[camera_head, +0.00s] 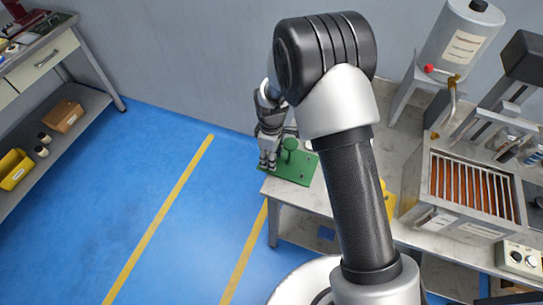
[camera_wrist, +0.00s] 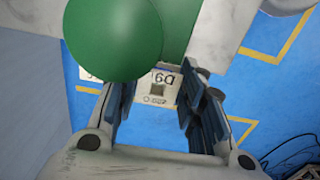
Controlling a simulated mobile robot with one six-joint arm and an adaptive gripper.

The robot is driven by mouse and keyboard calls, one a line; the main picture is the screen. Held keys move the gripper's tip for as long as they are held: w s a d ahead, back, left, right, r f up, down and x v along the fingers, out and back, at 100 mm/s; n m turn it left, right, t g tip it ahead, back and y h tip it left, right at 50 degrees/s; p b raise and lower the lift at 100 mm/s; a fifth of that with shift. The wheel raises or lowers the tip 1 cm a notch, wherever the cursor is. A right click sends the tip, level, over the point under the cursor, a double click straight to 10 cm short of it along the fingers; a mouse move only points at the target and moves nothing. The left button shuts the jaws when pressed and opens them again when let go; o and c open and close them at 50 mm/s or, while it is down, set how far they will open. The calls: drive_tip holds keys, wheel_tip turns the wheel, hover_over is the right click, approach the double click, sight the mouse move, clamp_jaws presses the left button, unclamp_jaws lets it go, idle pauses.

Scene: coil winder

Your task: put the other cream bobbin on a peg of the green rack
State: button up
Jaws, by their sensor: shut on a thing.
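The green rack (camera_head: 288,169) lies at the left end of the grey bench in the head view. A round-topped green piece (camera_head: 290,145) stands upright on it. That round green top (camera_wrist: 112,38) fills the upper left of the wrist view. My gripper (camera_head: 268,160) points down at the rack's left edge, beside the green piece. In the wrist view my gripper (camera_wrist: 160,110) is shut on a cream bobbin (camera_wrist: 157,88), with printed lettering and a dark square hole showing between the fingers. In the head view the bobbin is not clear. My arm hides part of the bench.
A machine with an orange-and-white slatted bed (camera_head: 472,187) and a white tank (camera_head: 462,45) stand on the bench at right. A shelf at far left carries a yellow bin (camera_head: 14,170) and a brown box (camera_head: 64,116). The blue floor between is clear.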

drive_tip(key=shift+f, duration=0.25)
drive_tip(key=shift+f+b, duration=0.7)
drive_tip(key=shift+f, duration=0.1)
drive_tip(key=shift+f, duration=0.1)
drive_tip(key=o, duration=1.2)
drive_tip(key=shift+c, duration=0.2)
wheel_tip(320, 180, up, 12)
